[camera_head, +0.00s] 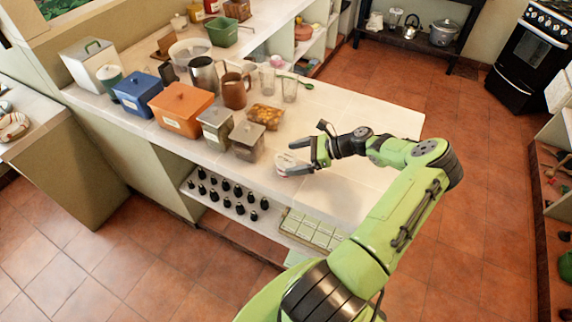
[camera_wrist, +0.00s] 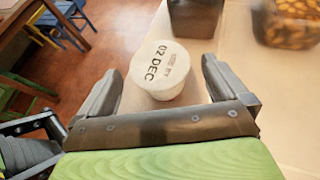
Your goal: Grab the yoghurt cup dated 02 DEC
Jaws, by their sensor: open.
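A white yoghurt cup (camera_wrist: 162,68) stands in the wrist view with "02 DEC" printed in dark letters on its lid. It is on the pale counter close to the counter's edge. My gripper (camera_wrist: 157,85) is open, with one finger to the left and one to the right of the cup. Gaps show between the cup and both fingers, and nothing is held. In the head view my gripper (camera_head: 293,162) is low over the counter's front edge, and the cup (camera_head: 285,165) shows partly between the fingers, with its print too small to read.
An orange box (camera_head: 182,110) and a blue box (camera_head: 137,93) stand farther left. A shelf below holds several dark bottles (camera_head: 226,187). The counter's right end is clear.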

